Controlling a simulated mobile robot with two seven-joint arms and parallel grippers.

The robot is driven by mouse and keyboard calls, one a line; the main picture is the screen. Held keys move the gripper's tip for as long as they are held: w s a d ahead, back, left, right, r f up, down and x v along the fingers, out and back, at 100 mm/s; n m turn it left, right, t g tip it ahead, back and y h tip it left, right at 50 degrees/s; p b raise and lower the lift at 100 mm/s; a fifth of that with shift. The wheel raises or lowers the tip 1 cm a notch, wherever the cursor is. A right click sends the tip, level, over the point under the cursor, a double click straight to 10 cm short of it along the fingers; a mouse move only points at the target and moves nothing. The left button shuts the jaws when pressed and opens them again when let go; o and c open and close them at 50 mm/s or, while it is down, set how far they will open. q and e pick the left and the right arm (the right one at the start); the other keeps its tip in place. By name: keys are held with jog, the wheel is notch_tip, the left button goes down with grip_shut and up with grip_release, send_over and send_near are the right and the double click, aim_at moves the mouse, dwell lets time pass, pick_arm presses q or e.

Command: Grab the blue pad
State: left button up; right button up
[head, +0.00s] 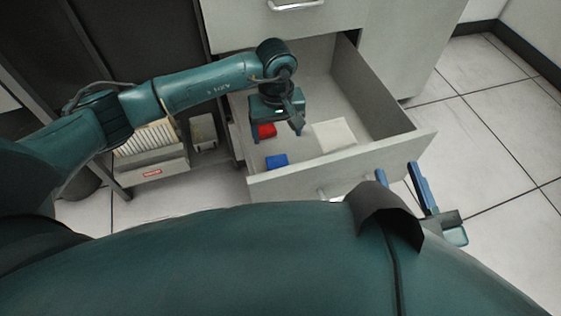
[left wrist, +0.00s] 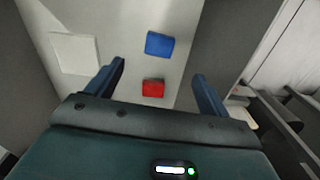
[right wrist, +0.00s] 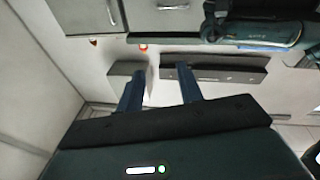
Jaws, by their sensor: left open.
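A blue pad (head: 277,161) lies flat in the open drawer, near its front left corner. It also shows in the left wrist view (left wrist: 159,43), just beyond the fingertips. A red pad (head: 267,131) lies behind it, and in the left wrist view the red pad (left wrist: 153,88) sits between the fingers. My left gripper (head: 277,131) is open and empty, pointing down over the drawer above the red pad. My right gripper (head: 396,170) is open and empty outside the drawer front, to the right; it also shows in the right wrist view (right wrist: 160,70).
The drawer (head: 408,153) has upright walls around the pads. A white square pad (head: 334,135) lies to their right. Tiled floor is clear at right.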

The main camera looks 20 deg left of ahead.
pick_arm(q)
notch_tip(320, 180, down, 8)
jog(key=shift+r+b, duration=0.15)
jog(key=shift+b, duration=1)
jog(key=shift+a+f, duration=0.1)
jog(key=shift+f, duration=0.3)
jog(key=f, duration=0.1)
jog(key=f+b, duration=0.2)
jog(key=shift+w+f, duration=0.25)
jog(key=shift+f, duration=0.1)
jog(key=shift+f+b, duration=0.35)
jog(key=shift+f, duration=0.1)
jog(key=shift+r, duration=0.1)
jog(key=shift+a, duration=0.1)
jog(key=c, duration=1.1)
pick_arm(e)
jog(key=shift+a+r+m+t+y, duration=0.25)
jog(key=shift+a+y, duration=0.2)
jog(key=shift+y, duration=0.35)
